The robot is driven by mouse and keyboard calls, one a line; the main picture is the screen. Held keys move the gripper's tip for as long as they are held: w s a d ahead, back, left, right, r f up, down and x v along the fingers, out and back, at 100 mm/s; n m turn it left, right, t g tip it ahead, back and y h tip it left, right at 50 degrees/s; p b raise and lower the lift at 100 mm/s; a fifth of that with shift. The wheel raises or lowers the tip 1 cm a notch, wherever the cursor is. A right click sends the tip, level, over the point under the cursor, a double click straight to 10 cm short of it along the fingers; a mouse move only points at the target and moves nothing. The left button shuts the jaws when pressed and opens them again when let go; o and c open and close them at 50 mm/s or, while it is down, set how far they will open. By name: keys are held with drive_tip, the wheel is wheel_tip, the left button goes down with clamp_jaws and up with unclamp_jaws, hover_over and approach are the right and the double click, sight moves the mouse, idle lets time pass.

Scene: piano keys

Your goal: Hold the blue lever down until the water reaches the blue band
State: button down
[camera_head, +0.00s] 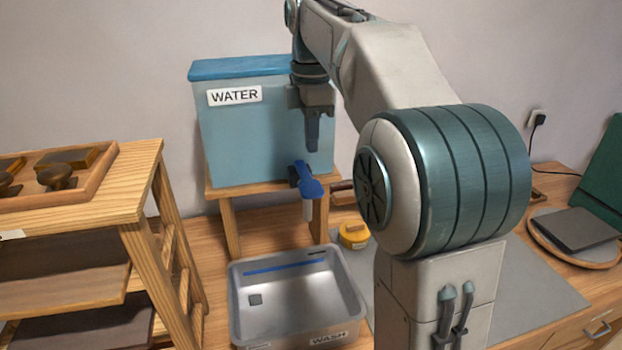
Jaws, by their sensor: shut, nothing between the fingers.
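The blue lever (309,184) sits on the front of the light blue tank labelled WATER (250,135), with a short pale spout or stream (307,210) below it; I cannot tell which. My gripper (312,150) is shut and empty, pointing down just above the lever. A small gap shows between its tips and the lever in this view. The metal basin labelled WASH (345,309) stands below the lever. The blue band (285,267) runs along its inside back wall. The basin floor and a dark square on it are visible; no clear water surface shows.
The tank stands on a wooden stand (229,225). A yellow round item (353,235) sits right of the basin. A wooden shelf unit (125,212) with a tray of weights (95,187) is at left. My arm covers much of the right side.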

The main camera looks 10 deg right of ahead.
sight(311, 189)
wheel_tip(311, 189, down, 9)
drive_tip(key=shift+r, duration=0.15)
idle(0.4)
